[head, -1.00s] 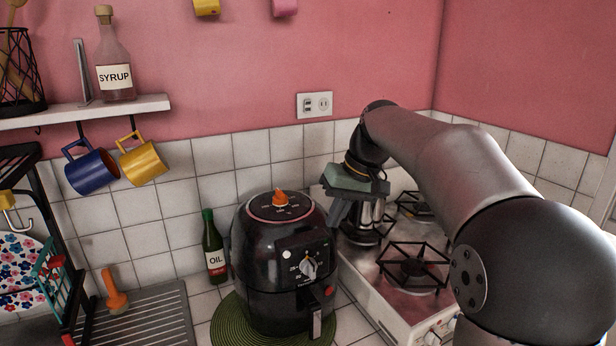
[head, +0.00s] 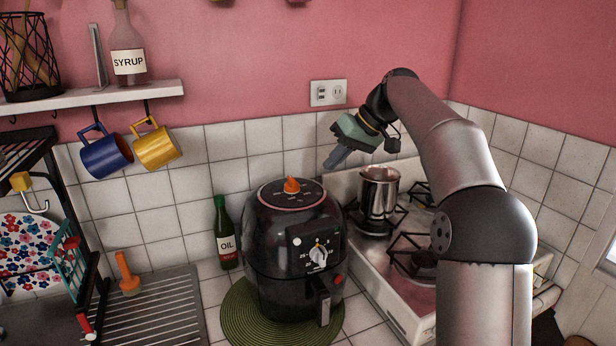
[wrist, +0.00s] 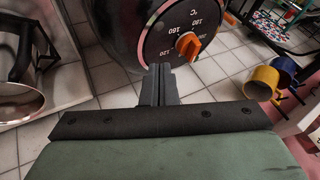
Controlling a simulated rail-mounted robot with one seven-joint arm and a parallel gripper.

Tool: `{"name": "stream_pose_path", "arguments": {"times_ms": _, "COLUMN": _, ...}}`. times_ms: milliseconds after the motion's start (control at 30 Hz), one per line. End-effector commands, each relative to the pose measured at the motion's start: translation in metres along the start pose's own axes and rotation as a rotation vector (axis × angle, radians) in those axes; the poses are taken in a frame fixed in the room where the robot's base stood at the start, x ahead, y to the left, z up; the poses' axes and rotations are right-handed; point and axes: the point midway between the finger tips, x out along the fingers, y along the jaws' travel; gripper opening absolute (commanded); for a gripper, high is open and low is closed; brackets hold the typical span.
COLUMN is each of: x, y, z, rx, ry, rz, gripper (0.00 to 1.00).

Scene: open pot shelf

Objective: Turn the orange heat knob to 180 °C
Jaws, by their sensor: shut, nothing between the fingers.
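The orange heat knob (head: 291,186) sits on the round top dial of the black air fryer (head: 262,247). In the wrist view the knob (wrist: 188,45) stands on a dark dial (wrist: 160,38) with white numbers and a °C mark. I cannot tell for sure which number it points at. My gripper (head: 331,164) is above and to the right of the fryer, tilted down to the left, apart from the knob. In the wrist view its fingers (wrist: 160,75) are together and empty, with the knob just beyond them.
A metal pot (head: 379,196) stands on the stove (head: 361,268) right of the fryer. An oil bottle (head: 225,235) stands to its left. A white-marked knob (head: 318,254) is on the fryer's front. Blue (head: 106,156) and yellow (head: 156,146) mugs hang under the shelf.

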Motion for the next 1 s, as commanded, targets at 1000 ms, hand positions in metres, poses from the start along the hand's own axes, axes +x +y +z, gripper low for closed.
{"name": "stream_pose_path", "arguments": {"times_ms": 1000, "x": 0.058, "y": -0.033, "z": 0.001, "rx": 0.01, "ry": 0.005, "rz": 0.006, "gripper": 0.0}}
